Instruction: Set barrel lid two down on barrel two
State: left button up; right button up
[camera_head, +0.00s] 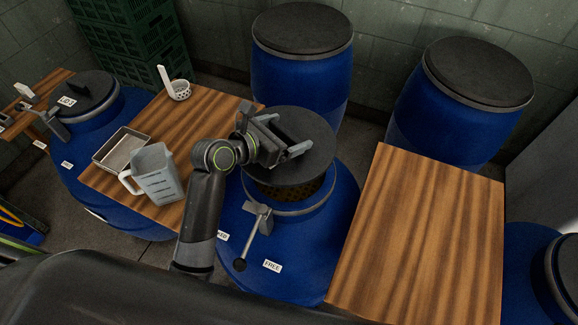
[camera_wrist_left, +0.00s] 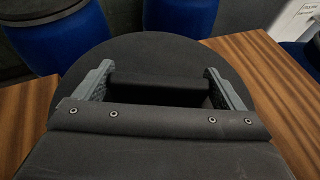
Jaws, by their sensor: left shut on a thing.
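My left gripper (camera_head: 285,146) is shut on the raised handle of a round black barrel lid (camera_head: 310,134). The lid hangs over the open mouth of the middle blue barrel (camera_head: 332,225), tilted slightly, and a brown strip of the mouth's inside shows below its front edge. I cannot tell whether the lid touches the rim. The barrel carries a FREE label and an open clamp lever at its front. In the left wrist view the gripper's fingers (camera_wrist_left: 160,90) sit at either end of the handle, with the lid (camera_wrist_left: 160,52) beyond. My right gripper is not in view.
A wooden board (camera_head: 420,235) lies to the right. Another board (camera_head: 205,115) on the left bears a grey jug (camera_head: 158,178), a metal tray (camera_head: 121,150) and a white strainer cup (camera_head: 178,89). Closed blue barrels (camera_head: 300,75) stand behind; a lidded barrel (camera_head: 95,165) stands at left.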

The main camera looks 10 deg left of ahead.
pick_arm(q)
jog(key=shift+w+d+r, duration=0.15)
jog(key=shift+w+d, duration=0.1)
jog(key=shift+d, duration=0.15)
notch_tip(320, 180, down, 5)
jog(key=shift+w+a+f, duration=0.1)
jog(key=shift+a+f, duration=0.05)
jog(key=shift+f, duration=0.05)
notch_tip(320, 180, down, 4)
jog(key=shift+r, duration=0.1)
jog(key=shift+f, duration=0.4)
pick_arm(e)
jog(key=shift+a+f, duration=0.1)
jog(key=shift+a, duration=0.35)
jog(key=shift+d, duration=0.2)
pick_arm(q)
jog(key=shift+f, duration=0.55)
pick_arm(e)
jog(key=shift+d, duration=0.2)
